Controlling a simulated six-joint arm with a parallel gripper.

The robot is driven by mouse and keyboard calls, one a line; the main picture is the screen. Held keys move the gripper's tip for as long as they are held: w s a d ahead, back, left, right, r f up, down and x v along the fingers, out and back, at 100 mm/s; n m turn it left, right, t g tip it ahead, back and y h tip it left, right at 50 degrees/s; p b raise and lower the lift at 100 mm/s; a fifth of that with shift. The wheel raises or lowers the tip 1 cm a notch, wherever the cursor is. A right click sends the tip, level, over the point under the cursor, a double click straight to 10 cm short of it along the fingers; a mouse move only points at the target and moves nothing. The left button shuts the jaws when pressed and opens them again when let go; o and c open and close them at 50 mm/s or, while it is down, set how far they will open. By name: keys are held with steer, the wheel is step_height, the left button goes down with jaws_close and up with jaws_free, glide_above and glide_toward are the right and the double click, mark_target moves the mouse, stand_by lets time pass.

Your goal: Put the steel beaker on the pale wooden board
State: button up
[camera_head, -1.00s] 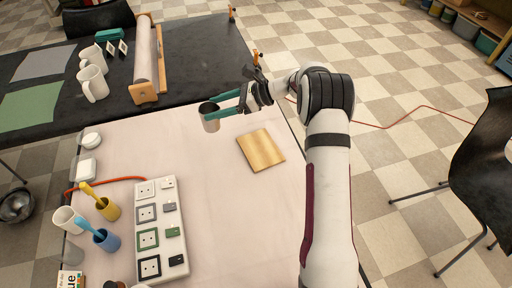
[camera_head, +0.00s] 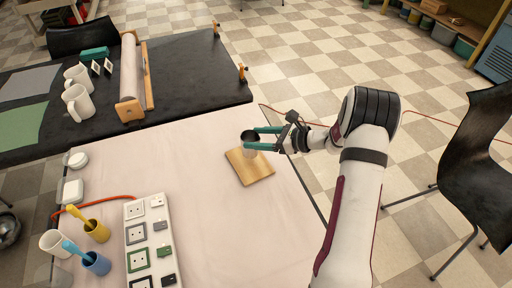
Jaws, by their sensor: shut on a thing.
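The steel beaker (camera_head: 250,149) is upright between the fingers of my gripper (camera_head: 262,139), which is shut on it.
The light table (camera_head: 215,225) is clear around the board. A white socket strip (camera_head: 148,235), a yellow cup (camera_head: 96,231) and a blue cup (camera_head: 97,264) stand at the left. A dark table (camera_head: 190,85) with white mugs (camera_head: 78,102) and a paper roll (camera_head: 130,72) adjoins behind.

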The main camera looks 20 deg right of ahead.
step_height(320, 180, down, 4)
steer(key=shift+w+a+f, duration=0.1)
steer(key=o, duration=1.4)
steer(key=shift+f, duration=0.1)
